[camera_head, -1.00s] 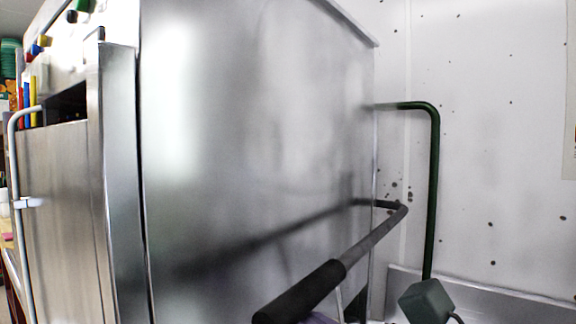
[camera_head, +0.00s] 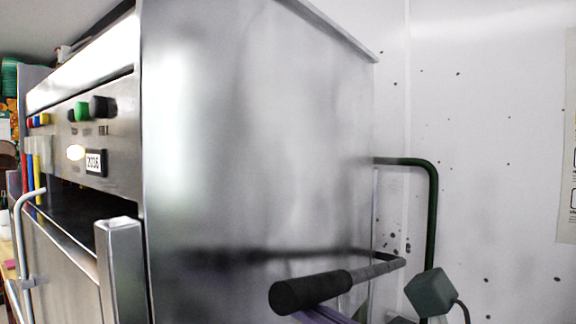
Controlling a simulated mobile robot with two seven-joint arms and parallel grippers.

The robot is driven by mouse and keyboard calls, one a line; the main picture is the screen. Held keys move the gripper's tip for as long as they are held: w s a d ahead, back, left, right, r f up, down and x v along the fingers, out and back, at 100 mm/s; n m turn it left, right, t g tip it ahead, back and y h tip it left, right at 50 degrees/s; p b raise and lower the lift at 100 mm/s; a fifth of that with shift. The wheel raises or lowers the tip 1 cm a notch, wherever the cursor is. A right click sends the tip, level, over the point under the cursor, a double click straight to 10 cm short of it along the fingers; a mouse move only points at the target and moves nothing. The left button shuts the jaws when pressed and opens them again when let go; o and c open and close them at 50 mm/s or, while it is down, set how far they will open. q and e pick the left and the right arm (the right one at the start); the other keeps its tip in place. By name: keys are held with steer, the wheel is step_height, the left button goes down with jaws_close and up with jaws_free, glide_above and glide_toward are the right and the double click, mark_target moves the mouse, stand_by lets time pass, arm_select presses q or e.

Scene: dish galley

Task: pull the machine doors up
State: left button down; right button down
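The steel machine (camera_head: 255,150) fills the middle of the head view, its side facing me. Its front door (camera_head: 60,275) is at the lower left, with a dark gap between its top edge and the control panel. A pale bar handle (camera_head: 22,235) runs down the left of the door. A steel post (camera_head: 120,265) stands at the machine's front corner. A dark lever with a thick black grip (camera_head: 305,290) reaches forward beside the machine's right side. Neither gripper can be made out.
The control panel (camera_head: 95,125) has coloured knobs, a lit lamp and a display. A green pipe (camera_head: 432,210) rises behind the machine at the right. A grey block (camera_head: 431,292) with a cable is at the lower right. A purple piece (camera_head: 328,313) shows under the grip.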

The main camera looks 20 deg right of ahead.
steer(key=w+d+r+p, duration=0.3)
steer(key=r+p, duration=0.4)
steer(key=r, duration=0.2)
steer(key=w+d+r+p, duration=0.2)
steer(key=d+r+p, duration=0.2)
steer(key=r+p, duration=0.4)
steer(key=f+b+v, duration=0.2)
steer(key=b+v, duration=0.3)
steer(key=v, duration=0.4)
steer(key=shift+s, duration=0.4)
stand_by(0.7)
